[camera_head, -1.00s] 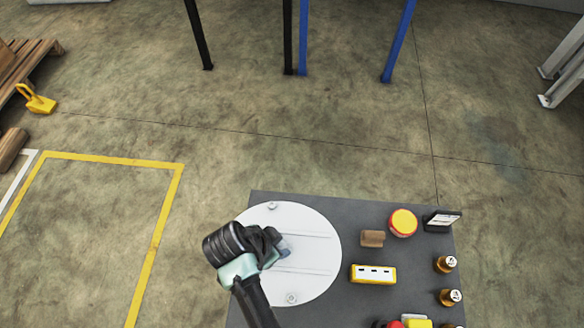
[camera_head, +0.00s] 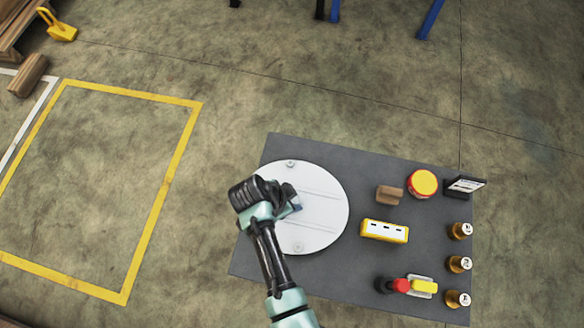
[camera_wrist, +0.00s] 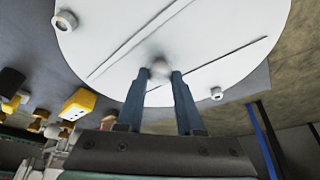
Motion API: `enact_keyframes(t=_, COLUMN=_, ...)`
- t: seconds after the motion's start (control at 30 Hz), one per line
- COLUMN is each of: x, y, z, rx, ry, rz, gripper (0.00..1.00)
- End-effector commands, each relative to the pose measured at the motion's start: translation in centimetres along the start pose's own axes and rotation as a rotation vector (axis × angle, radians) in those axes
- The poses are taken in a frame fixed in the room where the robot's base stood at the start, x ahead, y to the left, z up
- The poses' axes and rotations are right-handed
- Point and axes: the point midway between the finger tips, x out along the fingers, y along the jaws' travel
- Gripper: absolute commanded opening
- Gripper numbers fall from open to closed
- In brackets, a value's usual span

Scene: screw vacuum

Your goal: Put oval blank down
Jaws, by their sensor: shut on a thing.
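The oval blank (camera_head: 322,207) is a flat white, nearly round plate with two thin ridges and small round fittings near its rim. It is over the left part of the dark grey table (camera_head: 385,170) in the head view. My gripper (camera_head: 292,203) reaches in from the left above it. In the wrist view the blank (camera_wrist: 215,30) fills the top, and my gripper (camera_wrist: 160,78) is shut on a small rounded knob at its middle. I cannot tell whether the blank touches the table or hangs just above it.
On the table's right stand a yellow-and-white box (camera_head: 384,231), a brown block (camera_head: 389,195), a red-and-yellow round container (camera_head: 423,184), a black stand (camera_head: 464,187) and several amber bottles (camera_head: 459,264). A red-and-black item (camera_head: 392,285) lies near the front.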

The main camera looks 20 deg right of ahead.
Motion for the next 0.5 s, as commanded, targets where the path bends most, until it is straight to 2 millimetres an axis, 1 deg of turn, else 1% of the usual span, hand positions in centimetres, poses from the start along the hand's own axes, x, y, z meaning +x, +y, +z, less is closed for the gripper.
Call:
enact_keyframes(t=0.1, x=0.21, y=-0.06, z=0.05, rx=0.0, ry=0.001, rz=-0.001, gripper=0.0)
enact_keyframes(t=0.13, x=0.18, y=0.03, z=0.07, rx=0.0, ry=0.0, rz=0.001, gripper=0.41)
enact_keyframes(t=0.27, x=0.15, y=0.04, z=0.06, rx=0.0, ry=0.0, rz=0.001, gripper=0.65)
enact_keyframes(t=0.3, x=0.15, y=0.04, z=0.06, rx=0.0, ry=0.0, rz=0.001, gripper=0.66)
enact_keyframes(t=0.5, x=0.15, y=0.05, z=0.06, rx=0.0, ry=0.0, rz=0.001, gripper=0.66)
